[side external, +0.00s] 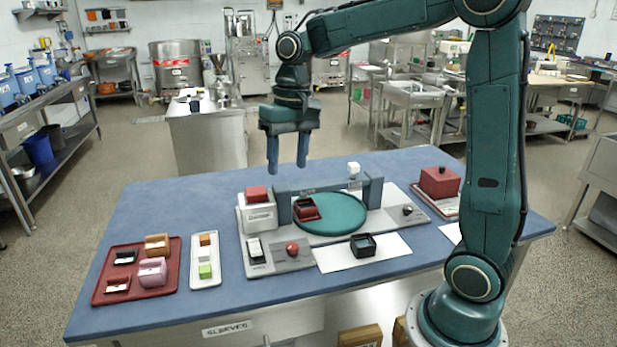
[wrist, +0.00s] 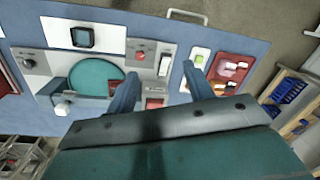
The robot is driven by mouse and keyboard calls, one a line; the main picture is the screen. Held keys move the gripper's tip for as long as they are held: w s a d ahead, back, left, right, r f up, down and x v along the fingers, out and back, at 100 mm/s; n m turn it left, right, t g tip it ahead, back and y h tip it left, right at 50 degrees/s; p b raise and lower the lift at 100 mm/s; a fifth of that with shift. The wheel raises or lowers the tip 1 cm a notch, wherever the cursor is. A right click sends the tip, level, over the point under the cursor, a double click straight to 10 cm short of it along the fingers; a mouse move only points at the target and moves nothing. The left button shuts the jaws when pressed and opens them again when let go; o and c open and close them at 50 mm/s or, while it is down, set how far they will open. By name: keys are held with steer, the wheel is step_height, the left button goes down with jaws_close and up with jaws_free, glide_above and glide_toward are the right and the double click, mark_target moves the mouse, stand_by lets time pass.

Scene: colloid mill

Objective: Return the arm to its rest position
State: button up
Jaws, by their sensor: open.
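My gripper (side external: 287,166) is open and empty, held in the air above the back of the blue table, with its fingers pointing down. It also shows in the wrist view (wrist: 162,92), its two fingers apart with nothing between them. My gripper is clear of the mill station (side external: 280,258) below it, which has a round teal plate (side external: 330,215) under a grey bridge (side external: 325,185). A dark red open box (side external: 306,209) sits at the plate's left edge.
A red tray (side external: 128,287) with several small blocks and a white tray (side external: 205,275) lie at left. A black square ring (side external: 363,245) sits on a white sheet (side external: 335,258) in front. A red box (side external: 440,182) stands at right. The air around my gripper is free.

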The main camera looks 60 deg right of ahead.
steer(key=s+a+n+t, duration=0.2)
steer(key=s, duration=0.7)
steer(key=s+a+n+t+h, duration=0.1)
steer(key=s+a+n+t, duration=0.1)
steer(key=s, duration=0.8)
steer(key=shift+a+r+t, duration=0.35)
steer(key=shift+a+t, duration=0.05)
steer(key=shift+t, duration=0.2)
